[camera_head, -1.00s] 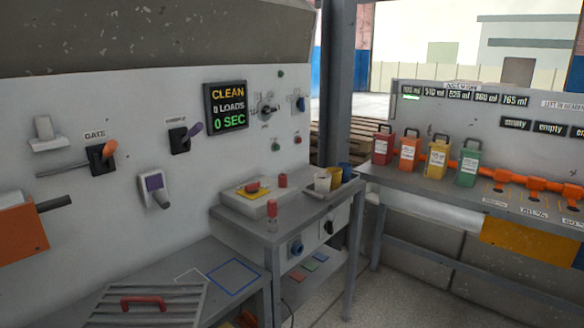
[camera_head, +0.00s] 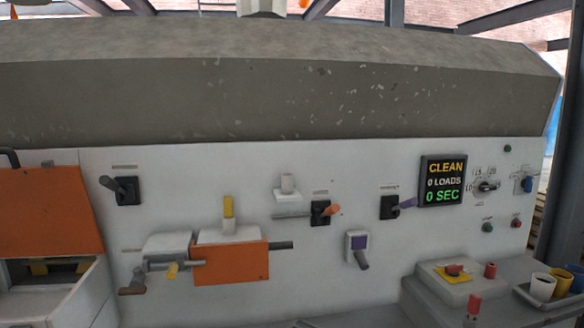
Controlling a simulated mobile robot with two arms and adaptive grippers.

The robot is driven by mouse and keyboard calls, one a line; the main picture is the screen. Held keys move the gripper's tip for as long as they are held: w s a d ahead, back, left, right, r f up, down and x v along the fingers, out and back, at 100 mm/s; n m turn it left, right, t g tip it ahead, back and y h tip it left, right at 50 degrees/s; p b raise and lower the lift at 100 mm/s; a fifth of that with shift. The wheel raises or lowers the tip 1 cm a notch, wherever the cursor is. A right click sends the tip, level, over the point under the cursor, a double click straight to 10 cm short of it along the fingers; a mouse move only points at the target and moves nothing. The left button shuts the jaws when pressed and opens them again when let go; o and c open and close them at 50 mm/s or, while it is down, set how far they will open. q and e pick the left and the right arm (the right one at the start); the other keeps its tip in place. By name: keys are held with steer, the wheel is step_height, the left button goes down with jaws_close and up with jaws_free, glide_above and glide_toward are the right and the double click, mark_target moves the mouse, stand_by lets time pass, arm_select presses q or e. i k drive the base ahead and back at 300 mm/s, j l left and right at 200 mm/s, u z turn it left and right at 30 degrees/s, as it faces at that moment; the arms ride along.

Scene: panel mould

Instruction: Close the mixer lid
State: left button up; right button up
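An orange panel (camera_head: 45,212) stands upright at the left edge, with a dark handle (camera_head: 9,158) at its top left; it looks like a raised lid. Below it is an open-topped grey box (camera_head: 85,290), with yellow parts visible inside. The left side of both is cut off by the frame. I cannot tell for sure that this is the mixer lid. Neither of my grippers is in view.
A smaller orange box (camera_head: 230,264) juts out mid-panel. A grey bench (camera_head: 425,303) with cups stands at right.

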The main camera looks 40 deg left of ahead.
mark_target(46, 210)
steer(key=u, duration=2.7)
steer(key=i+j+z, duration=0.2)
steer(key=z, duration=0.15)
